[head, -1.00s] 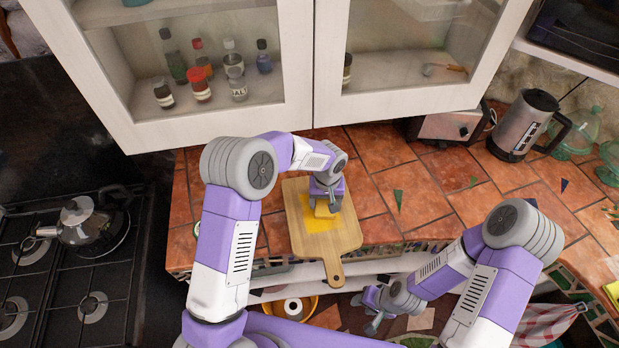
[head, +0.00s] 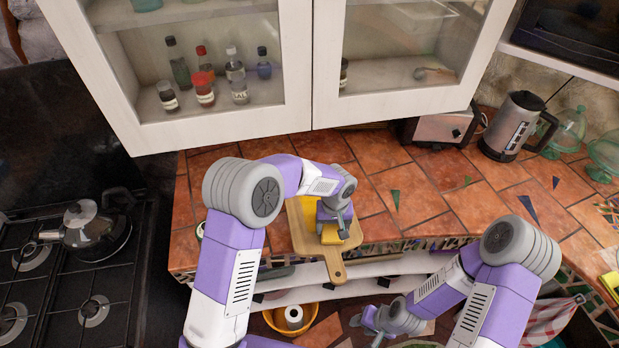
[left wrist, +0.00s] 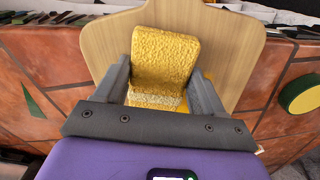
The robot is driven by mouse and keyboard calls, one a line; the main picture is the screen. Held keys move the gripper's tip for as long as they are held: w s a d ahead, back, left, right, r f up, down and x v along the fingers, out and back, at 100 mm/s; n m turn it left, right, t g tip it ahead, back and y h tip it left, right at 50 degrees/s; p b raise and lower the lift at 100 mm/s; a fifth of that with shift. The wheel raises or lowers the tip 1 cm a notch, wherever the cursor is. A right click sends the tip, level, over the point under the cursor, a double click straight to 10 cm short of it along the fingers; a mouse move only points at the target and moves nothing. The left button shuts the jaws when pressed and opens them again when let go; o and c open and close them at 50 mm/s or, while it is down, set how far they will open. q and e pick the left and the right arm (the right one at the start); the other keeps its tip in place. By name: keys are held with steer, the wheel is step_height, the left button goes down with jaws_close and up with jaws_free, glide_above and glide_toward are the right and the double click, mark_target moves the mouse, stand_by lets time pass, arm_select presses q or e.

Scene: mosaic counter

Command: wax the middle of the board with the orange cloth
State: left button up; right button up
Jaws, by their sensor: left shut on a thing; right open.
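The wooden board (head: 304,238) lies on the tiled counter near its front edge, handle toward me. My left gripper (head: 331,229) is over the handle half of the board, shut on the yellow-orange cloth (head: 330,239). In the left wrist view the cloth (left wrist: 165,58) is a thick fuzzy fold between the two fingers (left wrist: 162,88), against the board (left wrist: 105,45). A yellow-orange patch (head: 308,212) shows on the board behind the gripper, partly hidden by my arm. My right gripper (head: 372,327) is open and empty, low in front of the counter.
A small round tin (head: 199,230) stands at the counter's left edge; a yellow round thing (left wrist: 301,94) shows in the left wrist view. A stove with a kettle (head: 88,230) is left. A toaster (head: 440,128) and steel jug (head: 512,125) stand back right. Tiles right of the board are mostly clear.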

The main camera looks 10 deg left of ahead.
arm_select(q)
step_height(320, 180, up, 3)
steer(key=shift+f+p, duration=0.1)
steer(key=shift+p, duration=0.45)
steer(key=shift+w+r+p, duration=0.1)
steer(key=shift+r+p, duration=0.4)
steer(key=shift+r, duration=0.2)
steer(key=shift+r+p, duration=1.15)
steer(key=shift+r, duration=0.8)
